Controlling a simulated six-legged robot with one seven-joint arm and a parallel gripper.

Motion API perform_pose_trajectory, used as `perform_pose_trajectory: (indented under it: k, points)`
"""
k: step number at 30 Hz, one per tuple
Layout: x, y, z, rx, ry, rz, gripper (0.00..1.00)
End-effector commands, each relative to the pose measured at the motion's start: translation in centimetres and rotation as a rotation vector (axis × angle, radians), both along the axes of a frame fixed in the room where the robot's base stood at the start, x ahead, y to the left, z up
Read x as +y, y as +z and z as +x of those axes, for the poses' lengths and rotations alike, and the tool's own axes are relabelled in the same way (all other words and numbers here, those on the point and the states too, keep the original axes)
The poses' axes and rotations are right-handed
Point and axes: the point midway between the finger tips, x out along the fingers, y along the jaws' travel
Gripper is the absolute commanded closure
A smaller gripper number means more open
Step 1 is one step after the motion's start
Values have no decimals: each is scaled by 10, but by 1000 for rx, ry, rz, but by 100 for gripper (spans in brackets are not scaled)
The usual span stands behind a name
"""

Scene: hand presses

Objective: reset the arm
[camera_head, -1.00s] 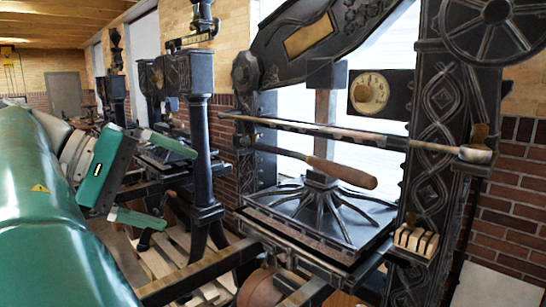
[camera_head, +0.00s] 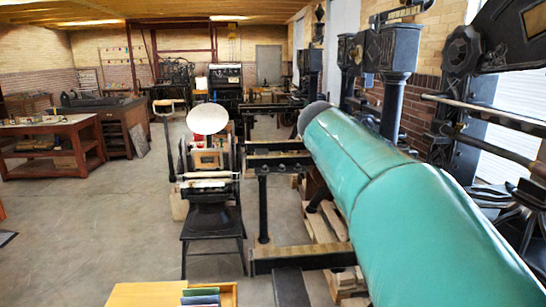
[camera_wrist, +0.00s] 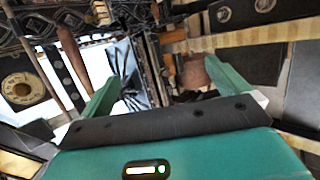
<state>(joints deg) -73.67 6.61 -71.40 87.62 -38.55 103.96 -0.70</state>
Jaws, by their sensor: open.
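My gripper (camera_wrist: 160,72) shows in the wrist view with its two green fingers spread apart. Nothing is held between them. Beyond the fingers, the wrist view shows a tilted dark press with a round dial (camera_wrist: 22,88) and a pale wooden bar (camera_wrist: 250,38). In the head view, my green arm crosses the right side from the lower right corner toward the middle. My gripper cannot be seen there.
A dark ornate hand press (camera_head: 462,60) stands at the right, partly hidden by my arm. A small press with a white disc (camera_head: 207,118) stands left of centre. A wooden workbench (camera_head: 80,145) is at the far left. Bare floor (camera_head: 120,220) lies between them.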

Motion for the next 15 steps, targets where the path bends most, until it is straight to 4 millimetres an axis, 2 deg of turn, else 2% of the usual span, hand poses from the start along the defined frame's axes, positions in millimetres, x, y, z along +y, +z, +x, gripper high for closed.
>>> perform_pose_trajectory:
  k: [1,6,9,15]
  points:
    - [-15,-24,-1,10,14,81,0]
    - [-28,-87,-13,-16,84,321,0]
    - [-24,-112,-26,-63,118,448,0]
    - [-2,-141,-59,-207,175,650,0]
